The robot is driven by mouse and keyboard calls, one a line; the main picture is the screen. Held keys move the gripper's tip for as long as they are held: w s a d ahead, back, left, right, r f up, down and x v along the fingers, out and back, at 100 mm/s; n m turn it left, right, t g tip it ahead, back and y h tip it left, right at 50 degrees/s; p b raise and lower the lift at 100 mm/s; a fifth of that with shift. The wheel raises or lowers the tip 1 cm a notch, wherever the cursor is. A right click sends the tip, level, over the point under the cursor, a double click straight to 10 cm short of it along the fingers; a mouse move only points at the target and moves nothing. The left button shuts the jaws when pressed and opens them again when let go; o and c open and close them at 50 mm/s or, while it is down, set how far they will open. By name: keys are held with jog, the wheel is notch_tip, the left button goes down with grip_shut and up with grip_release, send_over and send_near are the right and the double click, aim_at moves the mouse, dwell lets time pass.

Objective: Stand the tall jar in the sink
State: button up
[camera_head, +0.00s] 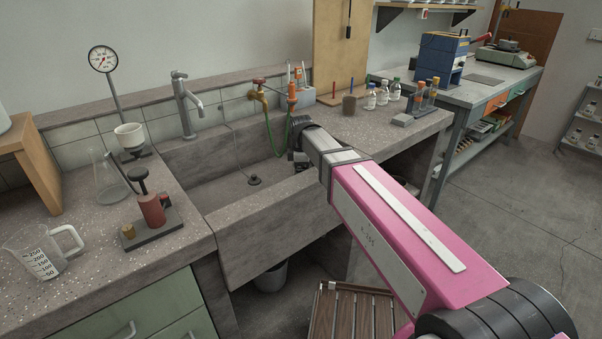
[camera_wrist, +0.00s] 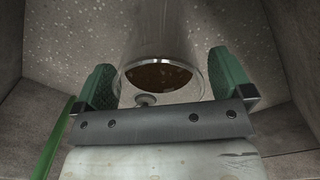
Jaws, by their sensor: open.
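In the wrist view a clear glass jar (camera_wrist: 160,76) with a round rim and a dark brown disc inside shows between the two green fingers of my gripper (camera_wrist: 163,66). The fingers are apart, one on each side of the jar, and are not closed on it. Whether either finger touches it I cannot tell. The concrete sink (camera_head: 262,228) is in the middle of the head view, and its wall and floor (camera_wrist: 50,45) fill the wrist view around the jar. In the head view my gripper (camera_head: 300,160) is at the sink's right end, mostly hidden by my arm, and the jar is not visible.
A steel tap (camera_head: 187,105) and a brass tap (camera_head: 262,95) with a green hose (camera_head: 271,135) stand behind the sink. A plug (camera_head: 254,181) lies in the basin. A beaker (camera_head: 45,250) and a red burner (camera_head: 152,210) stand left; bottles (camera_head: 383,93) stand right.

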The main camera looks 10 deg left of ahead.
notch_tip(320, 180, up, 11)
dwell(0.5)
